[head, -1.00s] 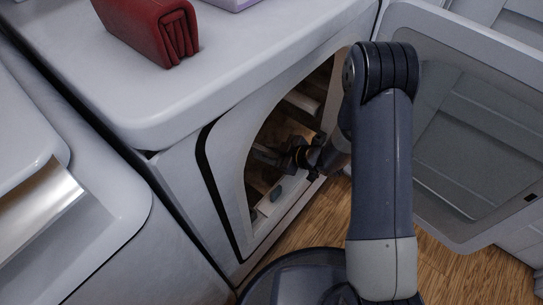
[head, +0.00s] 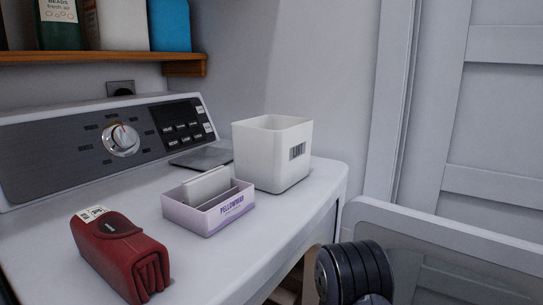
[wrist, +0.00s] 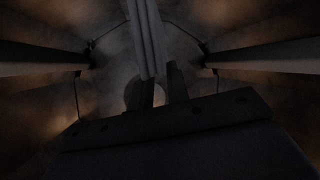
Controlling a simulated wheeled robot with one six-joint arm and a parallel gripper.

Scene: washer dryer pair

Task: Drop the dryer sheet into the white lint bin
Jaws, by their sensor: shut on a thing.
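The white lint bin (head: 270,158) stands upright and open-topped on the dryer top, towards the back right, with a barcode on its side. Its inside floor is hidden. My gripper (wrist: 160,88) shows only in the dark wrist view, apparently inside the drum. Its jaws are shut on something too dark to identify. I cannot make out a loose dryer sheet for certain. A lavender box (head: 208,208) with upright whitish sheets in it stands in front of the bin, to its left.
A red folded bundle (head: 121,254) lies on the dryer top (head: 235,262) at front left. A flat grey item (head: 201,158) lies behind the box. The control panel (head: 85,148) and wooden shelf (head: 110,57) are behind. The open door (head: 450,225) is at right.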

